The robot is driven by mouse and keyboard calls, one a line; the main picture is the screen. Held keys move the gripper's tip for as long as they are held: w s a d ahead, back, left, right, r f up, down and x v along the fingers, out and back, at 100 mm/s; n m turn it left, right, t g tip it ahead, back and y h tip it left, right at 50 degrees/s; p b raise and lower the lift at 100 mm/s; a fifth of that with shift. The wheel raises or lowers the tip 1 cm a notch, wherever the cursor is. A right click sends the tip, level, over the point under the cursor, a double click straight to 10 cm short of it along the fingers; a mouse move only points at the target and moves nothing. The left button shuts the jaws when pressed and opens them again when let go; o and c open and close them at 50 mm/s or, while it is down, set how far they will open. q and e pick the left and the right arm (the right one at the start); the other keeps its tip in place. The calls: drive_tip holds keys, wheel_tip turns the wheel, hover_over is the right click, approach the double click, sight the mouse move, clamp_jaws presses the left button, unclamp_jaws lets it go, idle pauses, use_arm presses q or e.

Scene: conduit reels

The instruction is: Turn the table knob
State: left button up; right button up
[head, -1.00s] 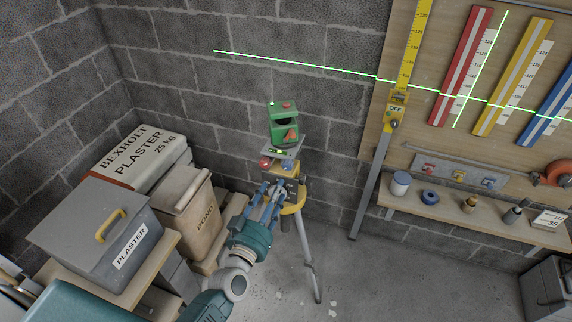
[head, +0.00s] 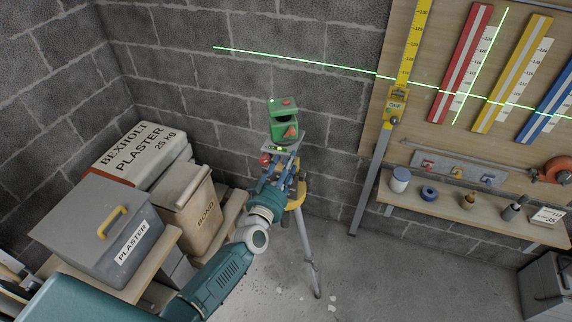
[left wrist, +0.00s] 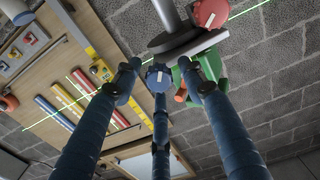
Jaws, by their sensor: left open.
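A green laser level (head: 284,122) stands on a small grey table on top of a tripod (head: 305,240). A red knob (head: 265,159) is at the left of that table; it also shows at the top of the left wrist view (left wrist: 210,12). A blue knob (left wrist: 158,76) with a white pointer mark shows in the left wrist view. My left gripper (head: 285,174) is open at the table, its three fingers (left wrist: 160,74) spread around the blue knob. I cannot tell whether they touch it. In the head view my gripper mostly hides the blue knob. My right gripper is not in view.
A grey plaster box (head: 95,230), a bond bin (head: 190,205) and a plaster bag (head: 140,155) stand at the left. A yellow staff (head: 412,45) with a detector marked OFF (head: 396,104) leans on the board at the right. The floor right of the tripod is clear.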

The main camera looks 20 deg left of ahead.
use_arm(q)
clamp_jaws()
drive_tip(key=shift+n, duration=0.5)
idle(0.3)
drive_tip(key=shift+n+b, duration=1.15)
drive_tip(key=shift+n, duration=2.15)
drive_tip(key=shift+a, duration=0.1)
unclamp_jaws()
drive_tip(key=shift+f, duration=0.1)
drive_tip(key=shift+s, duration=0.1)
